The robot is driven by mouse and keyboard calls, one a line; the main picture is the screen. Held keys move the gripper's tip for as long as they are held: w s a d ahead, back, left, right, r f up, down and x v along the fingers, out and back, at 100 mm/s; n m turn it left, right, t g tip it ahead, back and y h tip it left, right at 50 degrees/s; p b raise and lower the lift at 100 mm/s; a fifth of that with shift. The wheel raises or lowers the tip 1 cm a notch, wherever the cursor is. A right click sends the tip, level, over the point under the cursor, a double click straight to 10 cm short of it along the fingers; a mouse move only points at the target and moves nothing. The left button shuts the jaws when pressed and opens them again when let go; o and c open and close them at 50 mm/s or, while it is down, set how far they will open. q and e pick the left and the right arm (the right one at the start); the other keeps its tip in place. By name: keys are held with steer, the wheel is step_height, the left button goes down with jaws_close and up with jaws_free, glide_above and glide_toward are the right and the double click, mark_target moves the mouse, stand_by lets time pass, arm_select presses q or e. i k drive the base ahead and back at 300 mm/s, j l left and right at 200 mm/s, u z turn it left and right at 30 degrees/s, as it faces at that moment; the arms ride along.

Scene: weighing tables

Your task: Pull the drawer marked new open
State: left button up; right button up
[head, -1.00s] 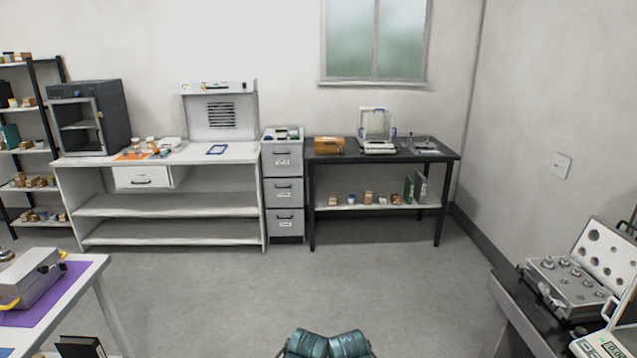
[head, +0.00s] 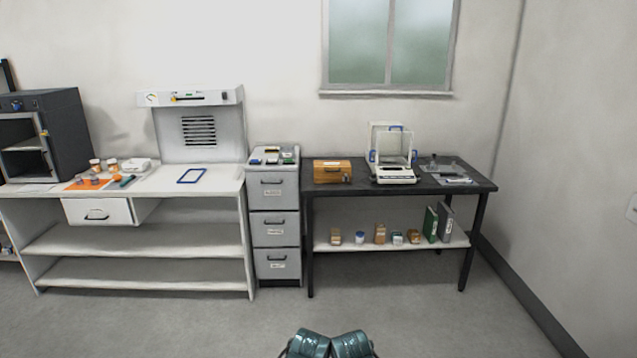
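A narrow grey cabinet (head: 248,222) with three stacked drawers stands between the white bench and the black table. Its top drawer (head: 273,203), middle drawer (head: 262,238) and bottom drawer (head: 264,271) are all shut. Each has a dark bar handle and a small white label, and the label words are too small to read. A white drawer (head: 74,210) with a dark handle hangs under the white bench and looks shut. Neither gripper shows; only teal parts of my own body show at the bottom edge.
The white bench (head: 225,184) carries an orange mat, jars and a white hood (head: 170,130). The black table (head: 440,186) carries a wooden box (head: 322,172) and a balance (head: 396,175). Grey floor (head: 180,325) in front of the cabinet is clear.

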mark_target(265, 190)
steer(key=i+l, duration=0.1)
steer(key=i, duration=2.8)
steer(key=j+u, duration=0.2)
steer(key=l, duration=0.1)
